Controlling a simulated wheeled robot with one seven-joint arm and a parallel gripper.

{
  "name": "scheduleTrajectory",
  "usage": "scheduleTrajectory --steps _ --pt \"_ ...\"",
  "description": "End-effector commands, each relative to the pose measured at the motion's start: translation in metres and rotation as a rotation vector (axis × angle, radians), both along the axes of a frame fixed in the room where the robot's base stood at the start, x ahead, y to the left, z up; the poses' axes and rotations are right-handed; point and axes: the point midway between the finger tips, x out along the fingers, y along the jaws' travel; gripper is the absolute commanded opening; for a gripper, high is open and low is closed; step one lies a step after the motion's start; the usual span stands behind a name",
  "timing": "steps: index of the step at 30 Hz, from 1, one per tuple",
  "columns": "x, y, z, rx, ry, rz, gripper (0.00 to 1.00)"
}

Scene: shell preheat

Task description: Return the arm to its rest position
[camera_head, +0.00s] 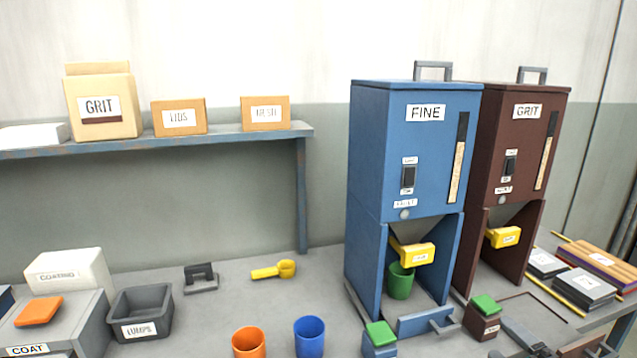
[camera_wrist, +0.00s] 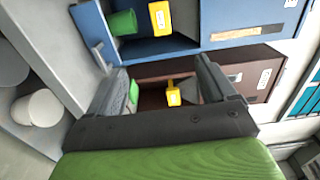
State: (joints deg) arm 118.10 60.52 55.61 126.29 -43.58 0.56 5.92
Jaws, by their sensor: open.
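My gripper (camera_wrist: 162,78) is open and empty in the wrist view, its two dark fingers spread apart. The brown GRIT dispenser (camera_wrist: 150,70) and its yellow lever (camera_wrist: 173,96) show beyond and between the fingers. Dark grey parts at the lower right of the head view, in front of the GRIT dispenser (camera_head: 520,140), look like my gripper, partly cut off by the frame edge. The blue FINE dispenser (camera_head: 415,150) stands left of it, with a green cup (camera_head: 400,284) upright under its yellow spout (camera_head: 414,252). The green cup also shows in the wrist view (camera_wrist: 122,23).
Small green-topped boxes (camera_head: 380,334) stand before the dispensers. An orange cup (camera_head: 249,343), a blue cup (camera_head: 309,337), a yellow scoop (camera_head: 274,270) and a LUMPS bin (camera_head: 141,312) are on the bench. A shelf (camera_head: 220,139) holds boxes. Stacked plates (camera_head: 583,287) lie at right.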

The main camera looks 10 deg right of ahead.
Motion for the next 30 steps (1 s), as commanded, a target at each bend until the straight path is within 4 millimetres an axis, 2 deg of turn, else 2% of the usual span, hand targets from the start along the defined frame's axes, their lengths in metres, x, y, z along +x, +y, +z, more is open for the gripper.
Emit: scheduleTrajectory --steps 11,17,22,26,30 --pt "0.033 0.068 -0.018 -0.114 0.212 0.225 0.84" --pt "0.044 0.129 -0.032 -0.257 0.414 0.432 0.84" --pt "0.035 0.184 -0.036 -0.458 0.632 0.633 0.84" --pt "0.014 0.226 -0.017 -0.713 0.827 0.786 0.84" --pt "-0.020 0.259 0.032 -1.016 0.972 0.856 0.84"
